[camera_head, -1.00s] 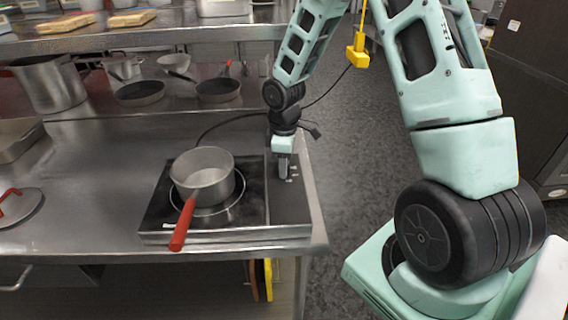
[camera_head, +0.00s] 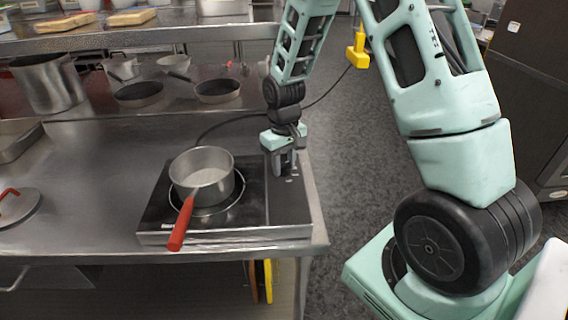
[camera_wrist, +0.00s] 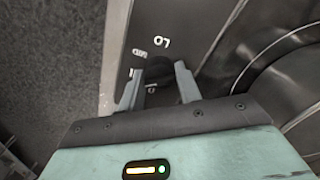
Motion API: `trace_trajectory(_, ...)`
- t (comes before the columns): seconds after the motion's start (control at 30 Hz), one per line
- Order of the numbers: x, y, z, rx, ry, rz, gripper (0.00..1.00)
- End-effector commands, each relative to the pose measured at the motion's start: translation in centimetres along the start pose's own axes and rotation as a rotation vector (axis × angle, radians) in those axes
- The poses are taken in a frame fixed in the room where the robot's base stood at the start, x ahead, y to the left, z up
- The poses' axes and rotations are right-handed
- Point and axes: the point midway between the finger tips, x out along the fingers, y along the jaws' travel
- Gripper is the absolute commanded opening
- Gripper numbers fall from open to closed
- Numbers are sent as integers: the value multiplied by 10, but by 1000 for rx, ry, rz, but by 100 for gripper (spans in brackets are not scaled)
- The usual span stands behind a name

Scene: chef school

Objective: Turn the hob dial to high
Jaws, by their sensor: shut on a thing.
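The hob (camera_head: 155,212) sits on the steel counter, with its control strip (camera_head: 288,207) along its right side. My gripper (camera_head: 284,172) points down at that strip. In the wrist view my gripper (camera_wrist: 159,76) has one finger on each side of the dark round dial (camera_wrist: 158,70) and is shut on it. The dial's pointer is not clear, and in the head view the dial is hidden by the gripper.
A steel saucepan (camera_head: 222,184) with a red handle (camera_head: 181,224) stands on the hob, left of my gripper. A shelf with pans (camera_head: 217,91) is behind. The counter's right edge (camera_head: 317,215) is close to the strip, with open floor beyond.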

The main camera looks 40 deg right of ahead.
Motion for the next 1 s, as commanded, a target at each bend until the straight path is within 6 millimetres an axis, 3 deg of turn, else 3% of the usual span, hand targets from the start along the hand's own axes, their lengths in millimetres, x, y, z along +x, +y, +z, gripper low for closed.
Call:
trace_trajectory(0.67,-1,0,-2,66,5,0,11)
trace_trajectory(0.7,-1,0,-2,66,5,1,37)
trace_trajectory(0.77,-1,0,-2,66,5,0,53)
trace_trajectory(1.0,-1,0,-1,66,2,0,56)
